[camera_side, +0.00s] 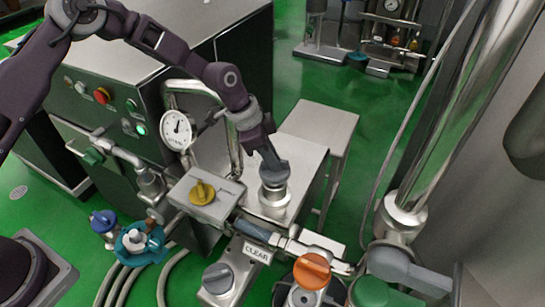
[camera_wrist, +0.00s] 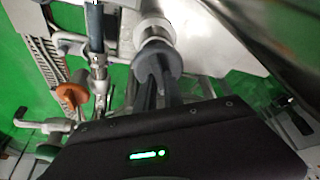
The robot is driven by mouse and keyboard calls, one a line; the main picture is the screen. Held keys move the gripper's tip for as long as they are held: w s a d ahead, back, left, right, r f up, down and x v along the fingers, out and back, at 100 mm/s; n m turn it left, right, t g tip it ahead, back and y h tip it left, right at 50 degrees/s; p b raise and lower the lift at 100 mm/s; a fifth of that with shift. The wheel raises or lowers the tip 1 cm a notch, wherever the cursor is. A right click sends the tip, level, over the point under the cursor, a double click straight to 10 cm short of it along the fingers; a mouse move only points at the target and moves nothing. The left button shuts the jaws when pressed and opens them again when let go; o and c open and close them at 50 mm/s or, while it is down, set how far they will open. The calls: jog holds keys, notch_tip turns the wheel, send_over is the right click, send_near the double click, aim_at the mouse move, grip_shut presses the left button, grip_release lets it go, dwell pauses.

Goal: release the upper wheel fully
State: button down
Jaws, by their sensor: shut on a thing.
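The upper wheel (camera_side: 273,173) is a grey-blue knob on top of a short steel valve body (camera_side: 272,203), beside the steel block with a yellow knob. My gripper (camera_side: 268,156) comes down from the upper left and is shut on this wheel. In the wrist view the grey wheel (camera_wrist: 158,62) sits at the end of my gripper's fingers (camera_wrist: 161,88), with the round steel body (camera_wrist: 152,28) beyond it. The fingertips are partly hidden against the wheel, so their exact contact is hard to see.
A yellow knob (camera_side: 201,192) and a pressure gauge (camera_side: 178,131) stand close on the left. A thick steel pipe (camera_side: 445,120) rises on the right. Green floor (camera_side: 340,85) lies open behind.

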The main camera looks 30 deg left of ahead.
aim_at(269, 177)
jog(key=n+y, duration=0.1)
jog(key=n, duration=0.2)
jog(key=n+t, duration=0.1)
jog(key=n, duration=0.2)
jog(key=shift+s+d+t+y, duration=0.1)
jog(key=shift+d+t+y, duration=0.05)
jog(key=shift+t+y, duration=0.2)
jog(key=n+y, duration=0.1)
jog(key=n, duration=0.2)
jog(key=n+y, duration=0.1)
jog(key=n, duration=0.1)
jog(key=shift+d+n+t, duration=0.1)
jog(key=shift+n+t, duration=0.15)
jog(key=shift+n, duration=0.15)
jog(key=c, duration=1.5)
grip_release()
jog(key=shift+o, duration=0.2)
jog(key=v, duration=0.7)
jog(key=shift+s+d, duration=0.1)
